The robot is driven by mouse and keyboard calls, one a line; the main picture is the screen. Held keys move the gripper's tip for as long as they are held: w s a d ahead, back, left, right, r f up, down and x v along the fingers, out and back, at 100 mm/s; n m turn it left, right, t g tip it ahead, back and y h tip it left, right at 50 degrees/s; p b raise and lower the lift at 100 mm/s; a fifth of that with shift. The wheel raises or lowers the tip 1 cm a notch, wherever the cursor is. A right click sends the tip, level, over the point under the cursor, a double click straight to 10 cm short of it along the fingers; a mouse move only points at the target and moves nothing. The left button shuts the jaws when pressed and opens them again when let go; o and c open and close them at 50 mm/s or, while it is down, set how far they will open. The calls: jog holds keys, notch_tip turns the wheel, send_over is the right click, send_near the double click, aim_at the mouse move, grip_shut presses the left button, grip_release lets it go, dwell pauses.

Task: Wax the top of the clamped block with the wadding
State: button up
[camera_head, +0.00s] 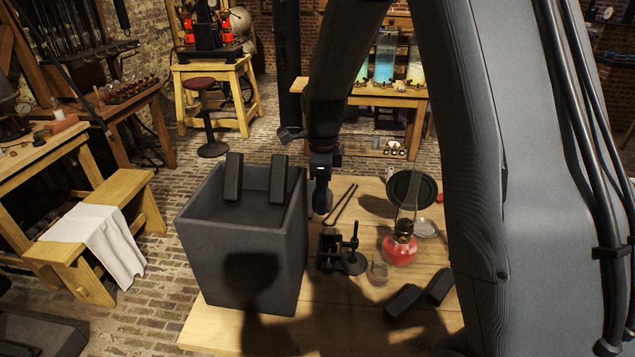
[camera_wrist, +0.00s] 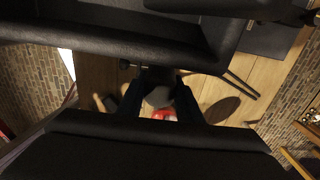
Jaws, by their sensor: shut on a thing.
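My gripper (camera_head: 321,185) hangs above the wooden table, beside the right wall of the large dark box. It is shut on a small dark grey rounded piece, which seems to be the wadding (camera_head: 320,203). The wadding (camera_wrist: 159,97) also shows between the two fingers of my gripper (camera_wrist: 157,104) in the wrist view. Below it stands a small dark clamp (camera_head: 352,262) with an upright screw. A dark block (camera_head: 328,246) appears to sit in the clamp; its edges are hard to tell apart. The wadding is above and apart from the block.
The large dark box (camera_head: 238,262) stands close on the left, with two dark bars leaning on its rim. A lamp with a red base (camera_head: 399,250) and a small glass (camera_head: 379,272) stand right of the clamp. Thin tongs (camera_head: 342,203) and two dark pieces (camera_head: 403,300) lie on the table.

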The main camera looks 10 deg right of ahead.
aim_at(335, 231)
jog(key=shift+w+f, duration=0.1)
notch_tip(335, 231, down, 8)
jog(key=b, duration=0.5)
jog(key=shift+b, duration=0.3)
jog(key=shift+d+r, duration=0.25)
jog(key=shift+r, duration=0.1)
jog(key=shift+c, duration=0.3)
jog(key=shift+s+d+f, duration=0.3)
jog(key=shift+s+d, duration=0.15)
jog(key=shift+d, duration=0.35)
jog(key=shift+s+d+r, duration=0.15)
jog(key=shift+s+d, duration=0.05)
jog(key=shift+d, duration=0.5)
jog(key=shift+s+d+f+b, duration=0.1)
jog(key=shift+d+f+b, duration=0.15)
jog(key=shift+b, duration=0.25)
jog(key=shift+a+r, duration=0.2)
jog(key=shift+a, duration=0.05)
jog(key=shift+w+a+r+p, duration=0.2)
jog(key=shift+a+r+p, duration=0.35)
jog(key=shift+r+p, duration=0.65)
jog(key=shift+w+a+r+p, duration=0.25)
jog(key=shift+a+r+p, duration=0.35)
jog(key=shift+r+p, duration=0.65)
jog(key=shift+w+a+r+p, duration=0.2)
jog(key=shift+a+r+p, duration=0.45)
jog(key=shift+r, duration=0.95)
jog(key=shift+d, duration=0.1)
jog(key=shift+f, duration=0.15)
